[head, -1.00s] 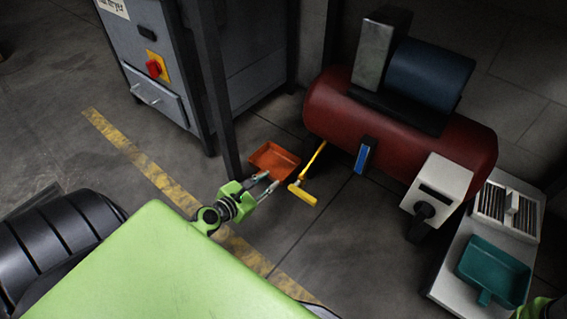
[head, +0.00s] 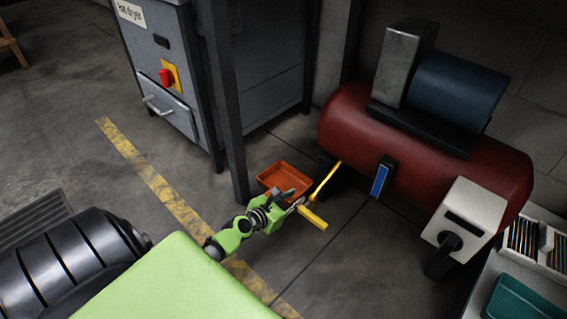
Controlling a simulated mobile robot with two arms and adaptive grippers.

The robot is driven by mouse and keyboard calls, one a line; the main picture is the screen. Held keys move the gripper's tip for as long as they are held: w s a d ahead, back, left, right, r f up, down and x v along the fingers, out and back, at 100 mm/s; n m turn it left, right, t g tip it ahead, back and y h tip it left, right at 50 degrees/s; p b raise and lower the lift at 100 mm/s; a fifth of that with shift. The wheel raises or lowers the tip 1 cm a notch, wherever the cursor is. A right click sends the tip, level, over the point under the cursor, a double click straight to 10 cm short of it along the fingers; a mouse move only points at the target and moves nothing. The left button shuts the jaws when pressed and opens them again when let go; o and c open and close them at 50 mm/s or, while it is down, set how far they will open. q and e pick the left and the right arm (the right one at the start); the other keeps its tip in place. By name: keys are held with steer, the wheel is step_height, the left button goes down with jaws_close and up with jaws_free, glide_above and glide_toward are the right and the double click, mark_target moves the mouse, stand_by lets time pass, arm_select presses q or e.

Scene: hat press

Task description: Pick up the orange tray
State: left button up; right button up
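The orange tray (head: 284,175) is a shallow rectangular pan on the grey floor, just right of a dark upright post. My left gripper (head: 287,195) is at the tray's near side and covers part of its near edge. Its two grey fingers appear spread apart, with no clear hold on the tray. Whether a finger touches the tray cannot be told. My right gripper is out of view.
A yellow bar with a handle (head: 313,217) is close to the right of my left gripper. The dark post (head: 226,110) and the grey hat dryer cabinet (head: 165,60) stand left. A red tank (head: 430,150) stands right. A teal tray (head: 520,302) is at lower right.

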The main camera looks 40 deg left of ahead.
arm_select(q)
steer(key=b+x, duration=0.2)
steer(key=x, duration=0.2)
steer(key=shift+w, duration=0.1)
jaws_close()
